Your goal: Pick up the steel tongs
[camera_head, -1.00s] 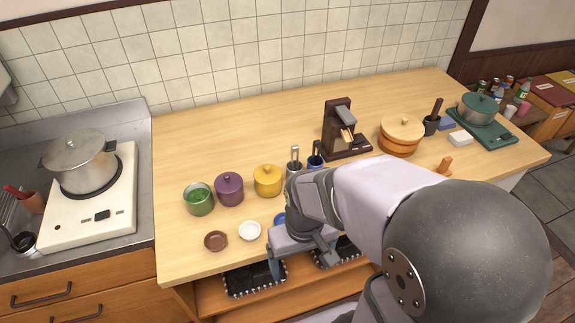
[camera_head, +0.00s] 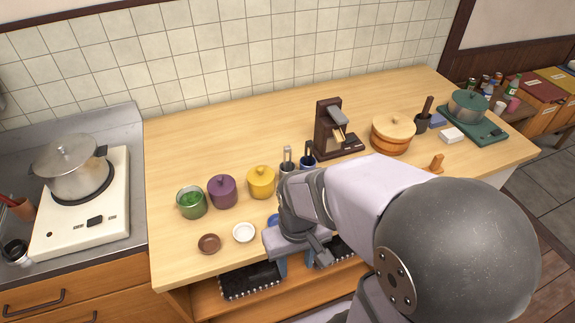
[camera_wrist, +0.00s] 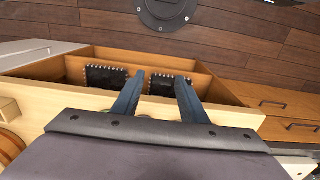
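Metal tongs (camera_head: 287,153) seem to stand upright in a grey holder (camera_head: 287,168) behind my arm; only their tops show. A similar pair (camera_head: 308,149) stands in a blue holder (camera_head: 308,163) just to its right. I cannot tell for sure which is the steel pair. My gripper (camera_wrist: 160,82) is open and empty in the wrist view, its two blue fingers pointing over the open drawer. In the head view it is partly hidden by my wrist at the counter's front edge, in front of the holders and apart from them.
An open drawer (camera_head: 205,297) below the counter holds two black dotted-edge items (camera_wrist: 107,77). Yellow (camera_head: 261,182), purple (camera_head: 222,191) and green (camera_head: 191,203) pots stand left of the holders, small dishes (camera_head: 243,232) in front. A dark brown stand (camera_head: 327,133) is behind right.

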